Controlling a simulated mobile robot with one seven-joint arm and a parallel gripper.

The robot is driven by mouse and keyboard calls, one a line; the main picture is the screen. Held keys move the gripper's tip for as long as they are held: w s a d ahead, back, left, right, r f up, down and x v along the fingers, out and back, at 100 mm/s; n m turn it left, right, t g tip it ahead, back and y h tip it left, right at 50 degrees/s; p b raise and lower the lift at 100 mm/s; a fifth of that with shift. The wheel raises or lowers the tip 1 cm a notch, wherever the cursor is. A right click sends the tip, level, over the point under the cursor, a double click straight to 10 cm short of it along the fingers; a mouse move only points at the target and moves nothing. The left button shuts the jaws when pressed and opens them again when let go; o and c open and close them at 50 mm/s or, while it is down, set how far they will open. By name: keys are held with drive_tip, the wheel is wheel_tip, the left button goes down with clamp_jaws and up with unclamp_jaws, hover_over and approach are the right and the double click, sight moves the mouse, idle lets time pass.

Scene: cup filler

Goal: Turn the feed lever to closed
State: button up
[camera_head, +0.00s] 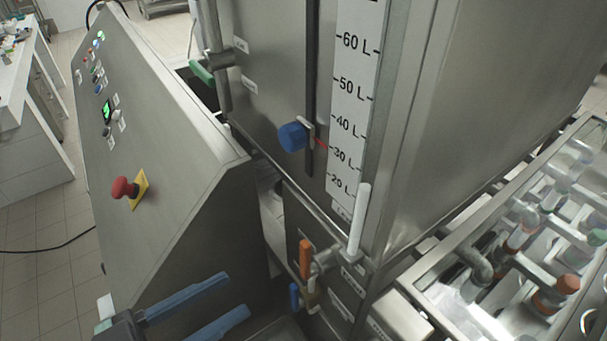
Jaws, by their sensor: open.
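Several lever handles show on the steel machine, and their labels are too small to read, so I cannot tell which is the feed lever. An orange handle (305,259) stands upright on a pipe fitting below the tank, with a small blue handle (294,296) just under it. A long white handle (359,222) rises near the tank's lower corner, slightly tilted. A green handle (201,72) sits on a pipe at the upper left. My gripper (239,293) is at the bottom left, open and empty, its blue fingers pointing right, apart from all handles in the picture.
The tank (262,75) carries a litre scale (354,75) and a blue knob (292,136) on a slot. A sloped control panel (150,110) with a red stop button (122,188) stands left. A framed rack (470,235) with pipes and coloured caps lies right.

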sight(301, 250)
drive_tip(key=shift+m+h, duration=0.3)
drive_tip(key=p+x, duration=0.1)
drive_tip(key=x, duration=0.2)
drive_tip(key=r+p+x, duration=0.1)
drive_tip(key=p+x, duration=0.1)
drive_tip(key=x, duration=0.2)
drive_tip(key=p+x, duration=0.2)
drive_tip(key=x, duration=0.2)
drive_tip(key=shift+s+d+r, duration=0.15)
drive_tip(key=shift+d+r, duration=0.05)
drive_tip(key=shift+d, duration=0.15)
drive_tip(key=shift+w+d+f, duration=0.1)
drive_tip(key=shift+w+d, duration=0.25)
drive_tip(key=shift+d, duration=0.05)
clamp_jaws()
idle(0.5)
